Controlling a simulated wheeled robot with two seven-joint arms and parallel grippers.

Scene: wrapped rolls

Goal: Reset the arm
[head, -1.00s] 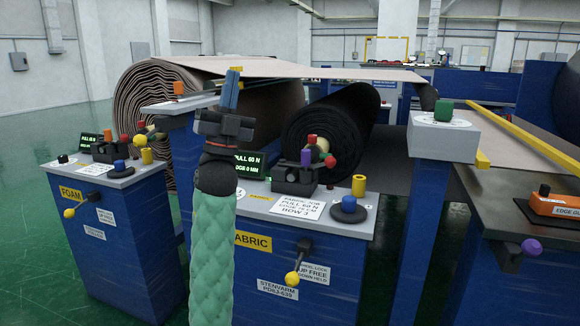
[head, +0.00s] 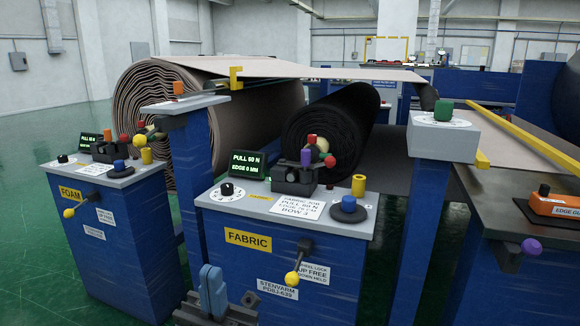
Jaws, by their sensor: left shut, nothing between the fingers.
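My left gripper (head: 213,290) shows at the bottom edge of the head view, in front of the blue FABRIC cabinet (head: 225,272). Its blue fingers are together with nothing between them. It stands apart from the cabinet's lever with the yellow knob (head: 292,278), which is to its right. The rest of my left arm is below the frame. My right gripper is not in the head view.
The FOAM cabinet (head: 115,232) stands left. A dark roll (head: 332,120) lies behind. A blue post (head: 424,235) and a worktable (head: 510,205) stand right.

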